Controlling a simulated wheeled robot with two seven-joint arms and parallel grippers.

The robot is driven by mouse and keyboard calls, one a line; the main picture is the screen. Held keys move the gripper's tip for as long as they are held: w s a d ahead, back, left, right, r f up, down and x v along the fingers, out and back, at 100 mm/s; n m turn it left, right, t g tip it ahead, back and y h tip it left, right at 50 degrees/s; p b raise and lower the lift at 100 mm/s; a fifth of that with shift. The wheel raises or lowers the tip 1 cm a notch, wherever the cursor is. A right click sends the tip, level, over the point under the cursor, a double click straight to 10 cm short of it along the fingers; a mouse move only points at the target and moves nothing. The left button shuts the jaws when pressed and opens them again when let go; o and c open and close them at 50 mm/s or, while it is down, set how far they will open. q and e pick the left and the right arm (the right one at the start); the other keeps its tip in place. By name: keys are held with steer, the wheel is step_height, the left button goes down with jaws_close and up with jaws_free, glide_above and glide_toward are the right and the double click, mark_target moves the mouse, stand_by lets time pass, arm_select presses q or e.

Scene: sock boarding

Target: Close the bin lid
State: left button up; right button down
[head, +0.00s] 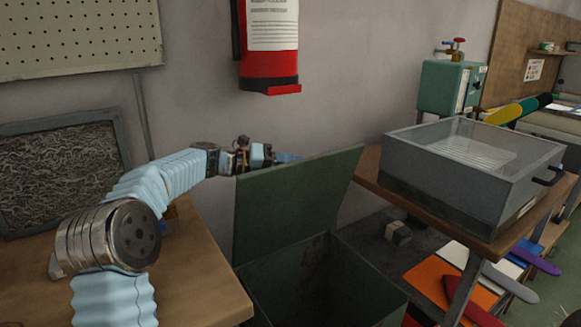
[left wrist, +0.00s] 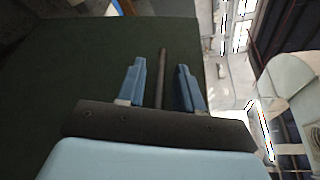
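The dark green bin (head: 365,285) stands on the floor between the two tables. Its lid (head: 292,205) is open and raised, tilted up at the back left of the opening. My left gripper (head: 287,158) is behind the lid's top edge, partly hidden by it. In the left wrist view its two blue fingers (left wrist: 161,88) are apart, with the dark green lid surface (left wrist: 100,60) beyond them. A thin dark bar (left wrist: 161,70) shows between the fingers; I cannot tell what it belongs to or whether the fingers touch anything. My right gripper is out of view.
A wooden table (head: 205,270) is at the left. A grey glass-topped box (head: 470,175) sits on the wooden table to the right. A fire extinguisher (head: 270,45) hangs on the wall above the lid. Coloured flat boards (head: 440,280) lie at lower right.

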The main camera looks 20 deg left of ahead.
mark_target(309, 190)
arm_select(q)
jaws_close()
steer(key=s+d+f+m+y+b, duration=0.1)
steer(key=s+d+f+m+b, duration=0.1)
steer(key=s+d+f+b, duration=0.1)
steer(key=s+d+f+m+t+y+b, duration=0.1)
steer(key=s+d+f+m+y+b, duration=0.1)
steer(key=s+d, duration=0.4)
steer(key=shift+s+d+f+m+b, duration=0.35)
steer(key=shift+d+f+m+b, duration=0.4)
steer(key=shift+d+f, duration=0.8)
steer(key=shift+d+r, duration=0.1)
steer(key=shift+r, duration=0.05)
